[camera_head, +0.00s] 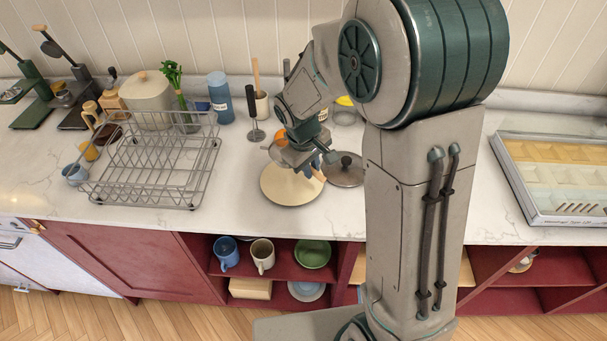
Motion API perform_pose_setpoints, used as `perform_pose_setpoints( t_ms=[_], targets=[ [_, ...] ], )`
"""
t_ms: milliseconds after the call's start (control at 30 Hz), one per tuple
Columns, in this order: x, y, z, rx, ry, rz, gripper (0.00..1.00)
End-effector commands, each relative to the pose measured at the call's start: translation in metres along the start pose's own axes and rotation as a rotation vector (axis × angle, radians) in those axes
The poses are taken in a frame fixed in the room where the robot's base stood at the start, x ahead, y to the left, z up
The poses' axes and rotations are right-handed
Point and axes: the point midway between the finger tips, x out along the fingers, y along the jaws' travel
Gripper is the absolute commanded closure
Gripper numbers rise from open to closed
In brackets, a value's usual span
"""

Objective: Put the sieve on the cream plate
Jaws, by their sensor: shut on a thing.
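The cream plate (284,192) lies flat on the white marble counter, near its front edge at the middle of the view. My gripper (311,173) is over the plate's back right part, pointing down. I cannot tell whether the sieve touches the plate.
A grey lid with a knob (346,168) lies right of the plate. A wire dish rack (150,170) stands to the left. Behind are a dark-handled utensil (252,110) and a blue bottle (220,97). A large tray (520,185) is at the right. Counter between rack and plate is clear.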

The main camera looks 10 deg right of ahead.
Motion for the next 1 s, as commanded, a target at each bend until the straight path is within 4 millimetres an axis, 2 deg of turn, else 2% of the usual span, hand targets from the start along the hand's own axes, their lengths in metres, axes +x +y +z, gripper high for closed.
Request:
perform_pose_setpoints(
  t_ms=[200, 567, 967, 1000],
  targets=[
    [0.009, -0.01, -0.015, 0.001, -0.001, 0.0, 1.0],
    [0.046, -0.018, -0.015, 0.0, -0.002, -0.001, 1.0],
    [0.052, -0.019, -0.015, 0.002, 0.0, 0.0, 1.0],
    [0.052, -0.019, -0.015, 0.002, 0.0, 0.0, 0.84]
  ],
)
